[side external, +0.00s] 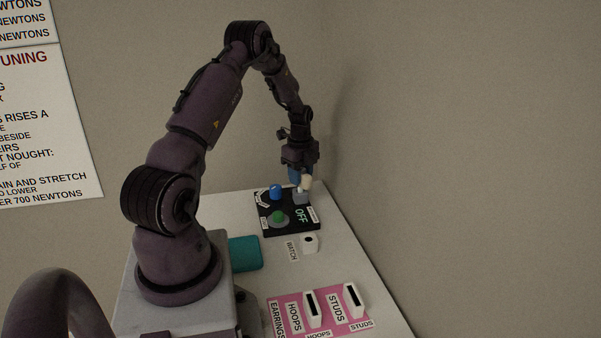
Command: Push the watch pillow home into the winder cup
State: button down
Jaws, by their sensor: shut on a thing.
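My gripper (301,178) points down over the far right part of a black panel and is shut on a small pale cream piece (307,183), which looks like the watch pillow. A blue part shows beside it, just under the wrist; I cannot tell if it is a finger or part of the held thing. A grey block (301,198) on the panel, right below, may be the winder cup. The cream piece is above or touching it; its lower end and any gap are too small to tell.
The black panel (290,229) bears a blue knob (276,191), a green button (279,216) and an OFF sign. Nearer are a white holder (310,243) by a WATCH label, a teal block (244,253) and a pink earrings tray (326,330). A wall stands close on the right.

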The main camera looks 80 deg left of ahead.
jog(key=shift+f, duration=0.8)
jog(key=c, duration=0.7)
grip_release()
notch_tip(320, 180, up, 13)
